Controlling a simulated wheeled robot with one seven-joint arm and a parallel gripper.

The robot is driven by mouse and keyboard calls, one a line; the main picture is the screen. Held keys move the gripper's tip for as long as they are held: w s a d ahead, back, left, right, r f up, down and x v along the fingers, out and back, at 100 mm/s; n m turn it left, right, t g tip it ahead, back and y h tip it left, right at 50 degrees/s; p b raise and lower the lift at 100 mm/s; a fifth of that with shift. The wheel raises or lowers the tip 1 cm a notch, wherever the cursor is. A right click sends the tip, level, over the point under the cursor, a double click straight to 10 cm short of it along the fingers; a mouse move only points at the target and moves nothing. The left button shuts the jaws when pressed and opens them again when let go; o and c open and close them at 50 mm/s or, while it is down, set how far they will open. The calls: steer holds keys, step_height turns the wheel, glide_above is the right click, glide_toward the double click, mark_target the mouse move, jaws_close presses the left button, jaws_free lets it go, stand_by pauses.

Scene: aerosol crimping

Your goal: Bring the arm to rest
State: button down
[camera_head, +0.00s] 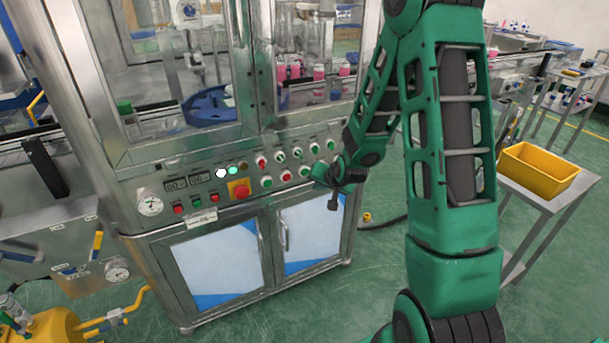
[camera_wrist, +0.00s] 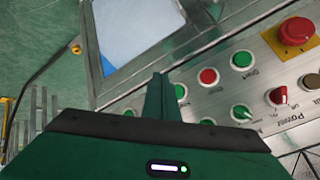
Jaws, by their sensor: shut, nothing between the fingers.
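My green arm reaches across the right half of the head view. In the wrist view my gripper (camera_wrist: 160,82) shows as one narrow dark green shape pointing toward the control panel. The control panel (camera_head: 220,173) carries red and green buttons, dials and a red emergency stop on yellow (camera_head: 239,189). The emergency stop also shows in the wrist view (camera_wrist: 296,31). I cannot tell whether the gripper touches the panel.
The steel machine (camera_head: 215,240) with glass doors above and cabinet doors below fills the left and middle. A yellow bin (camera_head: 538,172) stands on a side table at right. A yellow tank (camera_head: 58,328) is at lower left. Green floor lies open before the machine.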

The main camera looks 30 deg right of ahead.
stand_by(0.3)
steer(key=s+r+g, duration=0.3)
steer(key=s+r, duration=0.3)
steer(key=s, duration=0.7)
steer(key=s+d+r+n+g, duration=0.1)
steer(key=s+r+g, duration=0.2)
steer(key=s, duration=1)
steer(key=s+d+r+g, duration=0.1)
steer(key=s+r+g, duration=0.1)
steer(key=s+r, duration=0.6)
steer(key=s, duration=0.5)
steer(key=shift+s+r+n+g+y, duration=0.3)
steer(key=shift+n+g+y, duration=0.1)
steer(key=shift+w, duration=0.15)
steer(key=shift+w+f, duration=0.25)
steer(key=shift+w, duration=0.25)
